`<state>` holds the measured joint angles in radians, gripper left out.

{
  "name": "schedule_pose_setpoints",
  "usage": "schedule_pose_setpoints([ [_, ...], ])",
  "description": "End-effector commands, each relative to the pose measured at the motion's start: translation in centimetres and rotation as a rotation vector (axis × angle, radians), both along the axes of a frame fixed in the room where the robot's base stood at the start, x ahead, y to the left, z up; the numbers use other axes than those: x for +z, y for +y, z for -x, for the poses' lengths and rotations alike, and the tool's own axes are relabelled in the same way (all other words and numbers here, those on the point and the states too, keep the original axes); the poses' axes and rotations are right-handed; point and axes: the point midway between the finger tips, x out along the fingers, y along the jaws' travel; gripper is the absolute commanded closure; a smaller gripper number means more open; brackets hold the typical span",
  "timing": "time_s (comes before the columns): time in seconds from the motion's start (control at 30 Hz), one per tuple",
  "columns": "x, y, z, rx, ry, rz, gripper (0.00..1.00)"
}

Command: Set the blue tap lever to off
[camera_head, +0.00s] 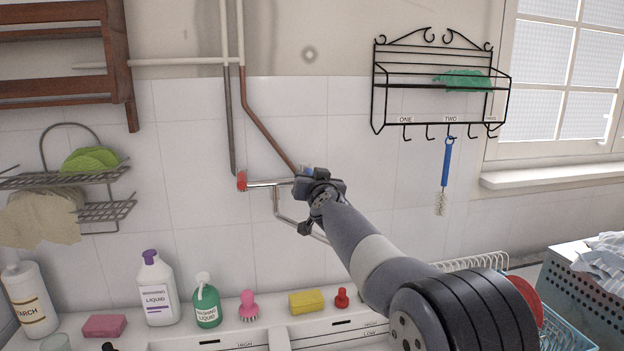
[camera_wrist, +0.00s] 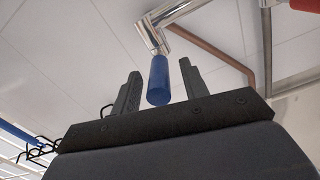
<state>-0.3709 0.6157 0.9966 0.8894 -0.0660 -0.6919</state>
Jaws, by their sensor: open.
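The blue tap lever (camera_wrist: 158,82) is a blue cylinder on a chrome tap. In the wrist view it sits between the two dark fingers of my gripper (camera_wrist: 160,68), which are apart, with a gap on each side of the lever. In the head view my gripper (camera_head: 310,178) is at the right end of the chrome tap pipe (camera_head: 268,183) on the wall.
A red tap handle (camera_head: 241,180) is at the left end of the pipe. Copper and grey pipes (camera_head: 262,128) run up the tiled wall. A black wire rack (camera_head: 440,90) hangs at the right.

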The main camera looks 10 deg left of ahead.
Motion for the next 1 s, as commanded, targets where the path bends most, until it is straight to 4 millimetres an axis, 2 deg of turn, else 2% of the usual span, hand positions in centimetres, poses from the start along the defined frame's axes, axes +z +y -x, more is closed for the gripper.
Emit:
schedule_pose_setpoints([
  [0.17,0.0,0.0,0.1,0.0,-0.001,0.0,0.58],
  [0.33,-0.1,-0.4,1.2,0.001,-0.001,0.001,0.58],
  [0.8,-0.1,-2.7,8.2,0.001,-0.001,0.0,0.58],
  [1.0,0.0,-3.2,9.9,0.001,0.0,0.0,0.58],
])
